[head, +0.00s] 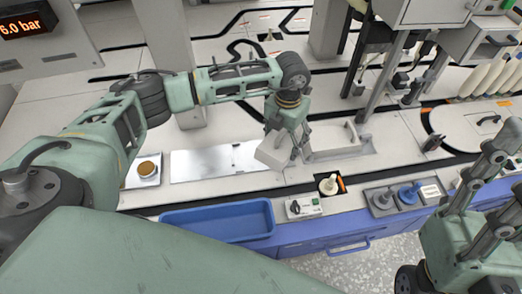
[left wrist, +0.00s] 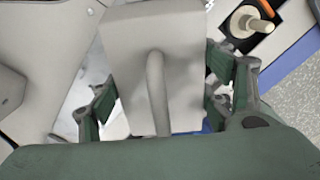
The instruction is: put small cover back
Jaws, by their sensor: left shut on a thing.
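The small cover (head: 272,152) is a light grey box-like piece, held tilted above the worktop in the head view. In the left wrist view the cover (left wrist: 125,50) fills the middle, with a raised grey handle bar (left wrist: 157,90) on it. My left gripper (head: 287,145) is shut on the cover, its fingers on either side of it in the left wrist view (left wrist: 160,105). Just right of the cover, a light grey raised frame around a recess (head: 345,155) sits in the worktop. My right gripper (head: 503,145) is at the right edge, fingers apart and empty.
A flat silver plate (head: 205,166) lies left of the cover. A blue tray (head: 215,222) is at the front edge. Machine posts stand behind.

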